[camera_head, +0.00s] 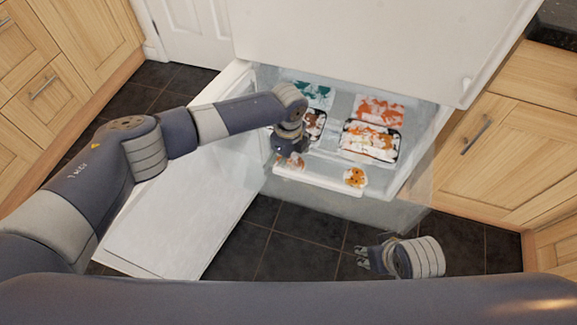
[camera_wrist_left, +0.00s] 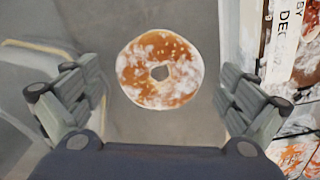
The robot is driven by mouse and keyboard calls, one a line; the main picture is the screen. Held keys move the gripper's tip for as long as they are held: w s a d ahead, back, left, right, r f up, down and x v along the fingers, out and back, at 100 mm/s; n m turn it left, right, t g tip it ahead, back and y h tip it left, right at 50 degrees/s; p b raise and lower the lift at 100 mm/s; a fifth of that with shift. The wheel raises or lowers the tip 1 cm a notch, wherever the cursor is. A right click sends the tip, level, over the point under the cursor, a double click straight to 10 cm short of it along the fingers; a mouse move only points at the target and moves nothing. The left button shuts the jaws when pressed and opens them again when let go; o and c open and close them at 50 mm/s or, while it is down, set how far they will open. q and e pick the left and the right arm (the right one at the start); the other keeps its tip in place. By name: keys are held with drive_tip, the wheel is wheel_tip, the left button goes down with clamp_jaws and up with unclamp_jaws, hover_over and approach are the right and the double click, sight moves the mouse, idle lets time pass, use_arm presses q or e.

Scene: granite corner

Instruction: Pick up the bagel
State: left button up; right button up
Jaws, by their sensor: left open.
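A round, browned bagel (camera_wrist_left: 160,70) with a central hole and whitish frost lies flat on a grey surface in the left wrist view. My left gripper (camera_wrist_left: 160,88) is open and empty, and the bagel appears between and beyond its two fingers. In the head view, my left gripper (camera_head: 289,158) is over the left front part of an open freezer compartment (camera_head: 318,188). I cannot make out the bagel clearly there, with the gripper over that area. My right gripper (camera_head: 364,258) is low in front of the freezer, away from the food; its finger opening is too small to judge.
Frosted food packages (camera_head: 370,142) fill the compartment's middle and right. A small orange round item (camera_head: 355,177) lies at its front right. Package edges (camera_wrist_left: 300,60) stand close to my left gripper's right finger. The open freezer door (camera_head: 165,220) extends to the left.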

use_arm(q)
drive_tip(key=c, duration=0.7)
drive_tip(key=shift+r, duration=0.1)
